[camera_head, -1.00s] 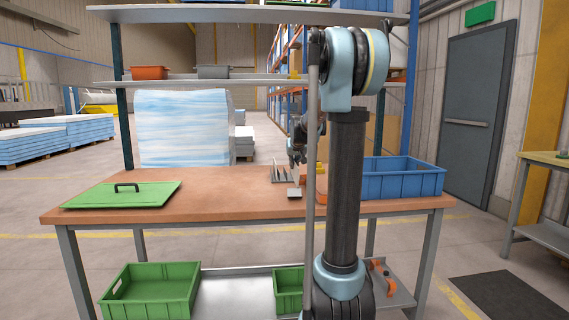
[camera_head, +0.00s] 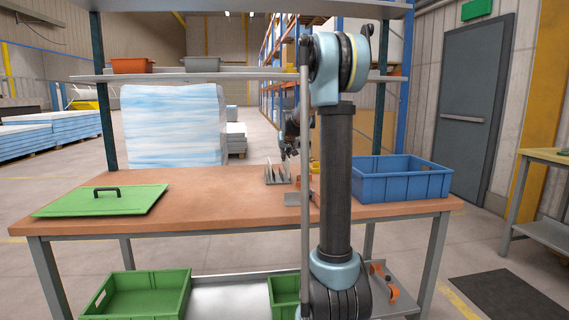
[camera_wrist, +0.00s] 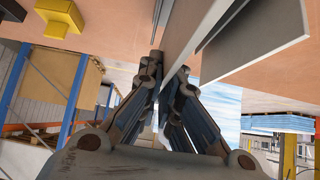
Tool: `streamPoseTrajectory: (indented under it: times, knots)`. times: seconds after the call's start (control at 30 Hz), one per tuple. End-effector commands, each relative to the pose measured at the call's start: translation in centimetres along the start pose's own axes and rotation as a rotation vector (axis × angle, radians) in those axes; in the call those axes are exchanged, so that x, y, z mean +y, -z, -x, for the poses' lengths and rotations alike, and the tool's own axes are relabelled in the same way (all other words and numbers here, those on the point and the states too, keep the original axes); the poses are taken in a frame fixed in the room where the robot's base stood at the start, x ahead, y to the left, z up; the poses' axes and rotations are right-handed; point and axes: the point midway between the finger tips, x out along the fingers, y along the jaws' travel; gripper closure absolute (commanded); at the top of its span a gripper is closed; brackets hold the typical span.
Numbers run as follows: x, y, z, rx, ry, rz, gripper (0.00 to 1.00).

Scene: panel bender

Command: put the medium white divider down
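My gripper (camera_head: 287,154) is low over the workbench, at a group of thin upright dividers (camera_head: 271,175). In the wrist view its two fingers (camera_wrist: 170,68) stand on either side of a thin pale panel, which looks like the medium white divider (camera_wrist: 197,32), and appear shut on it. A second, grey-faced panel (camera_wrist: 262,38) stands close beside it on the right in that view. In the head view a small grey plate (camera_head: 295,199) is just in front of the upright dividers. The head view is too small to tell whether the held divider touches the bench.
A blue bin (camera_head: 402,187) stands on the bench to the right, and a green lid with a black handle (camera_head: 102,204) lies on the left. Orange parts are near the gripper, and a yellow part (camera_wrist: 58,18) shows in the wrist view. The bench middle-left (camera_head: 205,195) is clear. A shelf (camera_head: 240,77) crosses above.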

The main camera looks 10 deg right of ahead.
Motion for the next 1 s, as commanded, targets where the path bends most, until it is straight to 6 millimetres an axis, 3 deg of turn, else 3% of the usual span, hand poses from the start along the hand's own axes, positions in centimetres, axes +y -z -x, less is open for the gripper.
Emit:
streamPoseTrajectory:
  times: [0.2, 0.53, 0.67, 1.0]
  knots:
    - [-0.2, -1.7, -2.1, 0.0, 0.002, 0.002, 1.0]
    - [0.1, -2.0, -2.4, 0.0, -0.001, 0.0, 1.0]
    - [0.2, -2.1, -2.4, 0.0, -0.001, -0.001, 0.75]
    - [0.3, -2.1, -2.5, 0.0, -0.003, -0.002, 0.75]
